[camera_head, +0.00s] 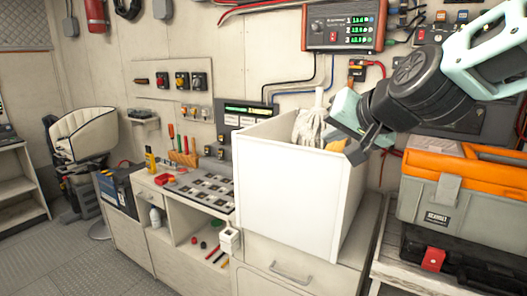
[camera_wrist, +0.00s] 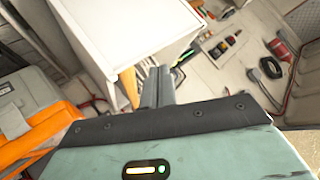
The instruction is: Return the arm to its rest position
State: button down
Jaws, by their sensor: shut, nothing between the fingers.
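My gripper (camera_head: 358,152) is raised in the upper right of the head view, by the right side of a white open-topped box (camera_head: 290,200). Its fingers are together with nothing between them. In the wrist view the shut fingers (camera_wrist: 158,86) point away from the camera, with the white box (camera_wrist: 125,30) at upper left. I cannot tell whether the fingers touch the box. My arm comes in from the upper right of the head view.
White gloves (camera_head: 308,126) stick out of the box. An orange and grey toolbox (camera_head: 462,185) stands on the right bench. A panel with green readouts (camera_head: 343,27) hangs above. A counter with tools (camera_head: 185,158) lies left. Floor (camera_head: 70,255) is clear at lower left.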

jog(key=s+a+f+n+g, duration=0.4)
jog(key=s+f, duration=0.4)
jog(key=s, duration=0.1)
jog(key=s+d+f+n+g+h, duration=0.1)
jog(key=s+d+f+n+g, duration=0.1)
jog(key=s+f, duration=0.3)
jog(key=s+d+f+n+g+h, duration=0.2)
jog(key=s+f+n+g, duration=0.2)
jog(key=s, duration=1)
notch_tip(320, 180, down, 2)
jog(key=shift+s+d+f+n+g+h, duration=0.2)
jog(key=shift+s+n+g+h, duration=0.1)
jog(key=shift+g, duration=0.2)
